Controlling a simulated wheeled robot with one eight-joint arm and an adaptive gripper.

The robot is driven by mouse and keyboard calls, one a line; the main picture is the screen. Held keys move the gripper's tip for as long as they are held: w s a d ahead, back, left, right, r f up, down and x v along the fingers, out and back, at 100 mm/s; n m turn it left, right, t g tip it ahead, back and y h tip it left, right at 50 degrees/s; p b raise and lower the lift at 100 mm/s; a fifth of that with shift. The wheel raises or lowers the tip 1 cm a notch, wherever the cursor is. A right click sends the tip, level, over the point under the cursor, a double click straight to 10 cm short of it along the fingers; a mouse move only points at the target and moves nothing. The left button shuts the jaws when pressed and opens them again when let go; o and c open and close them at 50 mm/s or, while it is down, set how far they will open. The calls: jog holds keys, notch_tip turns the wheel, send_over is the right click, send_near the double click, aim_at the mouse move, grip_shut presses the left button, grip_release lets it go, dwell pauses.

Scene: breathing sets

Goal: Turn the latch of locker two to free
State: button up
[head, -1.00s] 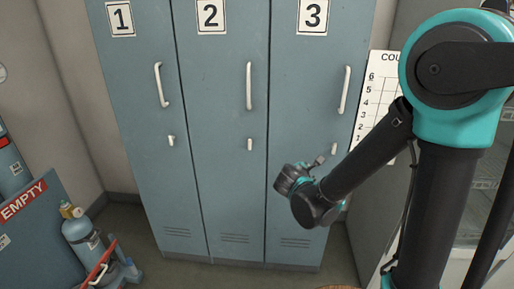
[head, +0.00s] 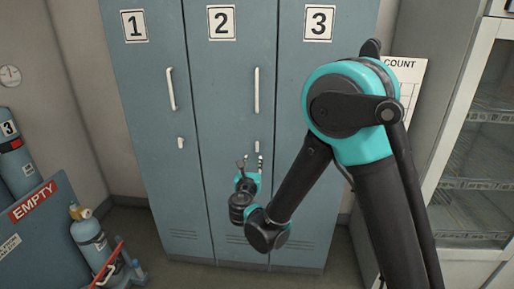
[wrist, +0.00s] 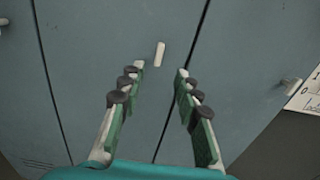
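Locker two (head: 222,75) is the blue-grey middle door under the "2" sign, and it is shut. Its small pale latch (head: 258,147) sits below the long white handle (head: 257,90) and points roughly up and down. In the wrist view the latch (wrist: 160,53) stands just beyond the fingertips, about midway between them, slightly tilted. My gripper (head: 251,161) is open and empty in front of locker two, just below the latch. Its two green-padded fingers (wrist: 160,69) are spread and appear not to touch the latch.
Locker one (head: 147,75) is at the left and locker three (head: 325,75) at the right, partly behind my arm. Locker one's latch (head: 181,142) hangs upright. A blue cylinder (head: 90,242) stands at lower left beside the "EMPTY" rack (head: 40,225). A glass cabinet (head: 475,150) is at the right.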

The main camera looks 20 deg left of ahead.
aim_at(257, 145)
jog(key=x, duration=1.2)
jog(key=shift+w, duration=0.3)
grip_shut()
